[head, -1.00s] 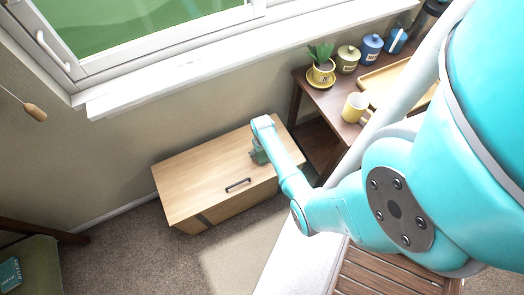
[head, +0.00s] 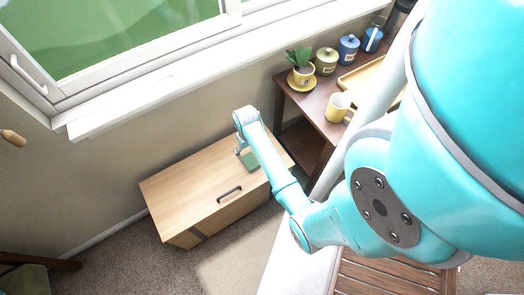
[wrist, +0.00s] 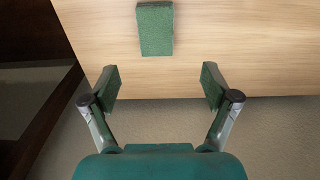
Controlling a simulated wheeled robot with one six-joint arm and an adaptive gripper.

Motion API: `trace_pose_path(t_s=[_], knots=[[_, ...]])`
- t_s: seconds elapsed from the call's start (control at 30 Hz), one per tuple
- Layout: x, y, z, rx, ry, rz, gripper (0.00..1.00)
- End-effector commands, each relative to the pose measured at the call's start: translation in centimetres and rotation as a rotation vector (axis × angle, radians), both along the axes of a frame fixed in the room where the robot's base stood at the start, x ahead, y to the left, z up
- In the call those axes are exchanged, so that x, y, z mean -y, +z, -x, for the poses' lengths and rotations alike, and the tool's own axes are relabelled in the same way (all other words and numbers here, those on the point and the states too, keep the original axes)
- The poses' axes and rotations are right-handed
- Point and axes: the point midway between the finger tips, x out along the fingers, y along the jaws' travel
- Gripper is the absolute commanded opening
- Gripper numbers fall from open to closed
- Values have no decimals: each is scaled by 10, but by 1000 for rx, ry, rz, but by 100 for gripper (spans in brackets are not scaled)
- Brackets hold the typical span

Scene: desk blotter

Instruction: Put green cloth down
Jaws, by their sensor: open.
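The green cloth (wrist: 155,30) looks like a small folded rectangular block. It lies on the light wooden top of the chest (head: 190,185), near its right part. In the wrist view it is beyond my fingertips, centred between them and apart from both. My gripper (wrist: 160,86) is open and empty, its two fingers spread wide with green inner pads. In the head view the cloth (head: 249,160) shows just below my gripper, partly hidden by it and my arm.
A dark wooden table (head: 312,105) stands right of the chest, bearing a potted plant (head: 302,70), a yellow mug (head: 338,107), canisters and a tray. The window sill (head: 200,80) runs behind. The chest top left of the cloth is clear.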

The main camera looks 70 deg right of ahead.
Motion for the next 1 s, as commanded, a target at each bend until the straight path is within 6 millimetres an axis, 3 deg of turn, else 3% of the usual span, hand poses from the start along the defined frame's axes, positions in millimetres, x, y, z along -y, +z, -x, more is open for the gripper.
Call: trace_pose_path(t_s=[0.23,0.47,0.77,1.0], knots=[[-74,-25,18,140,99,110,86],[-142,-17,47,321,202,218,86],[-213,40,97,579,327,323,86],[-254,117,141,800,418,374,86]])
